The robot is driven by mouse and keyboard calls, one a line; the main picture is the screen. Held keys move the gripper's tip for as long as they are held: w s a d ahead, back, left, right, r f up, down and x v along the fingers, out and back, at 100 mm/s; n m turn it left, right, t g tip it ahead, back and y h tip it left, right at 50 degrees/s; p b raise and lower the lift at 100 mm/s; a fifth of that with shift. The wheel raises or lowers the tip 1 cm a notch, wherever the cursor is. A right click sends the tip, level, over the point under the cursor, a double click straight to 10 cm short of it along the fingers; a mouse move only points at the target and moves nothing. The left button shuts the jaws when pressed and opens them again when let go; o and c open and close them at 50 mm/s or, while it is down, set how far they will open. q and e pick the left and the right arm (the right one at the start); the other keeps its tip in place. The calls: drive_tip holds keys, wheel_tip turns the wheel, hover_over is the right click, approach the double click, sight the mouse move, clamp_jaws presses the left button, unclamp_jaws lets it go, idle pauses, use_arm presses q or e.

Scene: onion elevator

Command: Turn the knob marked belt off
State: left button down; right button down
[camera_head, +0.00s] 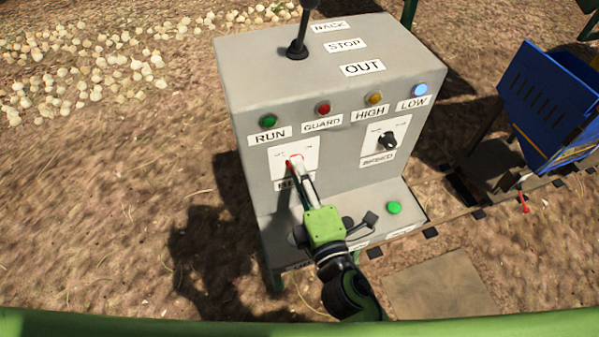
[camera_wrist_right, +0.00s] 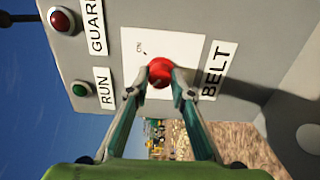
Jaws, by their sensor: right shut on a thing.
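The belt knob (camera_wrist_right: 160,72) is red and sits on a white plate (camera_head: 309,153) on the front of the grey control box (camera_head: 235,70). In the right wrist view the label BELT (camera_wrist_right: 215,71) stands beside that plate, and the word ON shows near the knob. My right gripper (camera_head: 297,162) is shut on the red knob, one finger on each side. In the head view the gripper hides most of the knob, and which mark it points to cannot be told. My left gripper is not in view.
A second, black knob (camera_head: 387,140) is on the right of the panel. Several lamps, a green button (camera_head: 393,208) and a black lever (camera_head: 298,45) are on the box. A blue bin (camera_head: 545,110) stands at the right. Onions (camera_head: 80,75) lie on the ground.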

drive_tip(key=shift+r, duration=0.2)
drive_tip(key=c, duration=2)
unclamp_jaws()
drive_tip(key=shift+o, duration=1.1)
drive_tip(key=shift+w+f, duration=0.15)
drive_tip(key=v, duration=0.7)
drive_tip(key=shift+s, duration=0.25)
drive_tip(key=shift+d, duration=0.1)
